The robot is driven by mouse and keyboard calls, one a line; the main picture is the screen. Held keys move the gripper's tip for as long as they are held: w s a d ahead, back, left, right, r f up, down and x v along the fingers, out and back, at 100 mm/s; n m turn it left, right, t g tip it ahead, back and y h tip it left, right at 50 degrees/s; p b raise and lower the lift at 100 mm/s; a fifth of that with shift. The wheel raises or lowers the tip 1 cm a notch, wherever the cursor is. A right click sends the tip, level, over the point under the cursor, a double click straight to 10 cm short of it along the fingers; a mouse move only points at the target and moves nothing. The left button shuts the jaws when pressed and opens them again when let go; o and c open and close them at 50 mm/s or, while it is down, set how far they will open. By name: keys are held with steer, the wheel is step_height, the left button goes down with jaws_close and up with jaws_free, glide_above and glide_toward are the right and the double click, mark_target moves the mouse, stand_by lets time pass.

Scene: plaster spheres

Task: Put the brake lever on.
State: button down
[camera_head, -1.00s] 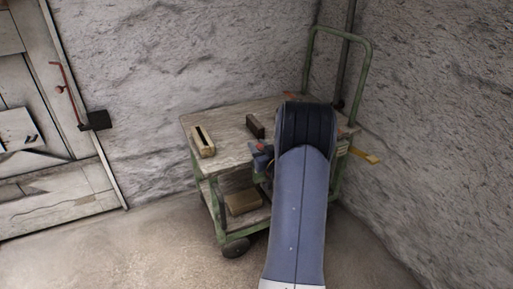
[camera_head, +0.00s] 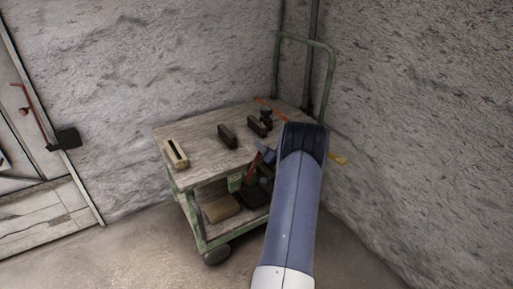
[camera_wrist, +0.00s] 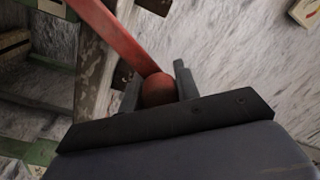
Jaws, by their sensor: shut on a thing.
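My gripper (camera_wrist: 158,92) is shut on the round end of a red lever (camera_wrist: 115,35), which I take to be the brake lever. Its flat bar runs up and left out of the wrist view. In the head view the red lever (camera_head: 251,168) shows as a thin bar by the cart's front edge, next to my gripper (camera_head: 267,154), partly hidden by my arm. The green-framed cart (camera_head: 205,137) has a worn wooden top. The place where the lever mounts cannot be made out.
On the cart top stand a pale slotted block (camera_head: 176,153), a dark block (camera_head: 228,136) and another dark block with a black knob (camera_head: 266,113). A tan box (camera_head: 221,208) lies on the lower shelf. Rough walls close in behind and right; floor is clear at front left.

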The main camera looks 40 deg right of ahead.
steer(key=shift+s+d+f+m, duration=0.1)
steer(key=shift+d+f+m, duration=0.2)
steer(key=shift+d+m, duration=0.1)
steer(key=c, duration=1.1)
jaws_free()
steer(key=p+v, duration=0.1)
steer(key=v, duration=0.9)
steer(key=shift+s+a, duration=0.1)
steer(key=shift+s, duration=0.3)
steer(key=shift+w, duration=0.15)
